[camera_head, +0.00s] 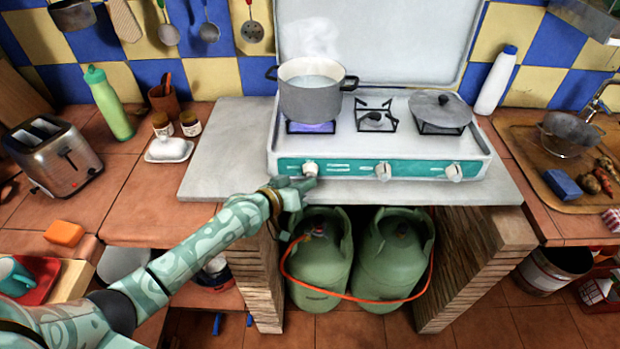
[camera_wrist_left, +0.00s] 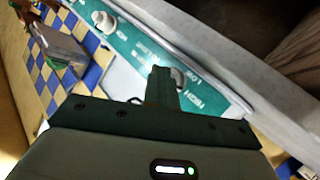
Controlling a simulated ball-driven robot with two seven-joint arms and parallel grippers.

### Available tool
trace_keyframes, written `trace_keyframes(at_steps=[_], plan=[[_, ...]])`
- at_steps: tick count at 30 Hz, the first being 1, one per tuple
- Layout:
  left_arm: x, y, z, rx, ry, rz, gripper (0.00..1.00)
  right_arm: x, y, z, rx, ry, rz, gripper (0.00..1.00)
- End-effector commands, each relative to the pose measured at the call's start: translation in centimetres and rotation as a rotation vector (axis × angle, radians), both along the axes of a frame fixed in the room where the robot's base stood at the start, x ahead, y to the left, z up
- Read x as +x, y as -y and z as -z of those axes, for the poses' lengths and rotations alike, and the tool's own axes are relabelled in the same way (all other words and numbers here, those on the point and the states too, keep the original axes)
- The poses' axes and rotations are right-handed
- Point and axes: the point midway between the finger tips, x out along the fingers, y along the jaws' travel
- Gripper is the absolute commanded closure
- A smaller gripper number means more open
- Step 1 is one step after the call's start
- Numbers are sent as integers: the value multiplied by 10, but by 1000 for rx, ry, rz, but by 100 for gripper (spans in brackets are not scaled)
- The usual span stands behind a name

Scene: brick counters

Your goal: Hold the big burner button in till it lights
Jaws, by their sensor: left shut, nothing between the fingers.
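The stove (camera_head: 345,168) has a teal front panel with three pale knobs. The left knob (camera_head: 310,169) sits below the burner under the pot, where a blue flame (camera_head: 310,127) shows. My left gripper (camera_head: 306,183) is shut and empty, its tips at the left knob's lower edge. In the left wrist view the shut fingers (camera_wrist_left: 162,85) lie in front of a knob (camera_wrist_left: 180,77), partly covering it, beside the words HIGH and LOW. I cannot tell whether they touch or press it. My right gripper is not in view.
A steaming grey pot (camera_head: 310,100) stands on the left burner. Two green gas bottles (camera_head: 320,268) with an orange hose stand below. The counter left of the stove (camera_head: 225,150) is clear.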

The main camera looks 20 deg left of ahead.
Motion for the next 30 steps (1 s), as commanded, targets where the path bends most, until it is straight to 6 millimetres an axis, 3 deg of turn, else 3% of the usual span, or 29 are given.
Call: trace_keyframes(at_steps=[24, 30], plan=[[-18, 5, 0, 0, 0, 0, 100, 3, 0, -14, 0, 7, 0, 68], [-34, 10, -3, 0, -1, 0, 100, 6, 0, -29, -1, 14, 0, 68]])
